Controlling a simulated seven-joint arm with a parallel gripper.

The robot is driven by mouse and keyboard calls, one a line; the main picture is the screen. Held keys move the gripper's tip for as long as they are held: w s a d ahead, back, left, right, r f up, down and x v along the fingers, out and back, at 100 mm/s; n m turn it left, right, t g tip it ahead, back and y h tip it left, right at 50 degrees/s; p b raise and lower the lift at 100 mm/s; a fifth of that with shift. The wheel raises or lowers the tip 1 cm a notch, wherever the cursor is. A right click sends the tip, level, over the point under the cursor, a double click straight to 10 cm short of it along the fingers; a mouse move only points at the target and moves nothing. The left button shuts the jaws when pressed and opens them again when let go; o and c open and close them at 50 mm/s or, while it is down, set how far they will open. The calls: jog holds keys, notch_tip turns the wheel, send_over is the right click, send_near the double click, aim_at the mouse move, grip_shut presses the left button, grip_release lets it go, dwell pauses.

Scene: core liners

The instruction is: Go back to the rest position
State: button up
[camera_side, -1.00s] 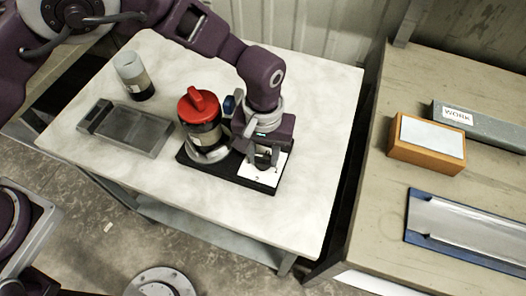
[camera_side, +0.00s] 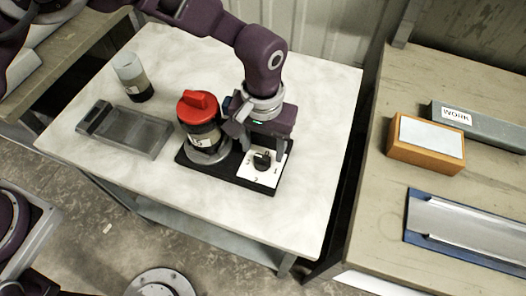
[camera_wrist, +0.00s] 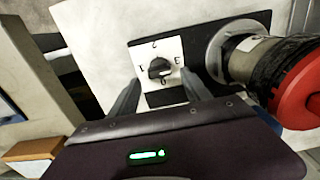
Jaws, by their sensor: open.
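The plate sits on a black base (camera_side: 232,176). A jar with a red lid (camera_side: 197,105) stands on the same base, just left of my gripper, and shows at the right of the wrist view (camera_wrist: 298,95).
The right bench holds an orange box (camera_side: 425,160), a grey bar labelled WORK (camera_side: 480,124) and a blue-edged tray (camera_side: 412,235). The table's front is clear.

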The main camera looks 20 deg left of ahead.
notch_tip(320, 180, up, 4)
jog(key=shift+f, duration=0.2)
jog(key=shift+s+a+r, duration=0.1)
jog(key=shift+r, duration=0.25)
jog(key=s+a+r+t+h, duration=0.1)
jog(key=s+a+r, duration=0.1)
jog(key=a+r, duration=0.6)
jog(key=s+a+r+t+h, duration=0.1)
jog(key=s+a+r, duration=0.1)
jog(key=a+r, duration=0.65)
jog(key=s+a+r+t+y, duration=0.1)
jog(key=s+a+r, duration=0.1)
jog(key=s+a, duration=0.4)
jog(key=s+a+r+t+y, duration=0.1)
jog(key=s+a+r+t, duration=0.1)
jog(key=s+a, duration=0.4)
jog(key=s, duration=0.3)
jog(key=shift+s+r+t, duration=0.3)
jog(key=shift+s+r, duration=0.05)
